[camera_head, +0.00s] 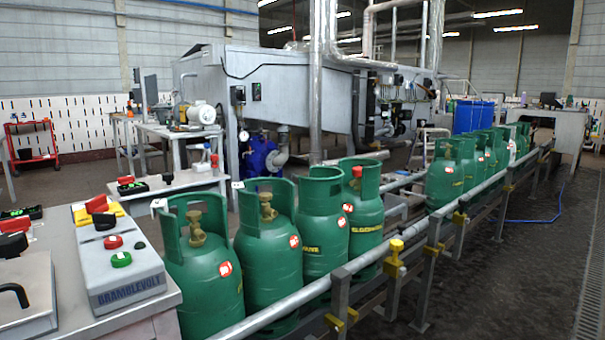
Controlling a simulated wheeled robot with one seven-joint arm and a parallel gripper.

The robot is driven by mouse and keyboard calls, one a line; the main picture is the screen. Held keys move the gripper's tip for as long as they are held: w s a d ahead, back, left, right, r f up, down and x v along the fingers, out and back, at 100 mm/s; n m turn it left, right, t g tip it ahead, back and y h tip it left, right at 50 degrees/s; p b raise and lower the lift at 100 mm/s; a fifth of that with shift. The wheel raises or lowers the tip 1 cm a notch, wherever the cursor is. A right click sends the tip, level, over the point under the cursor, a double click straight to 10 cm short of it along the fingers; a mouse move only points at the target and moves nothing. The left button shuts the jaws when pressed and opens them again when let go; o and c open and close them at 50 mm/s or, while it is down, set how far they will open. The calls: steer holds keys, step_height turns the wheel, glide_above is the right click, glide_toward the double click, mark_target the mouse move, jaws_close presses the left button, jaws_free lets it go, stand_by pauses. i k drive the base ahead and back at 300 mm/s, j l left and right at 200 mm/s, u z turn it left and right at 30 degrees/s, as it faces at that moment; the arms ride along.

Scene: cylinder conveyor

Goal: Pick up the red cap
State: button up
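A small red cap (357,171) sits at the valve, inside the collar of a green gas cylinder (362,215). This cylinder is the rearmost of the near group on the conveyor (300,297). The collar partly surrounds the cap and hides its lower part. The two nearest cylinders (203,265) and (268,250) show bare brass valves. The valve of the cylinder between them and the capped one is hidden. My gripper is not in view.
A grey control box (120,278) with red and green buttons stands on a bench at the left, beside a metal case with a black handle (20,300). More green cylinders (445,180) stand farther along the conveyor. The dark floor at right is clear.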

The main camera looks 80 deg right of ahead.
mark_target(357, 171)
steer(key=z, duration=3.1)
steer(key=u, duration=0.2)
steer(key=i+l+u, duration=0.25)
steer(key=l+u, duration=0.25)
steer(key=i+l+u, duration=0.25)
steer(key=l, duration=0.15)
steer(key=k+j, duration=0.05)
steer(key=k, duration=0.05)
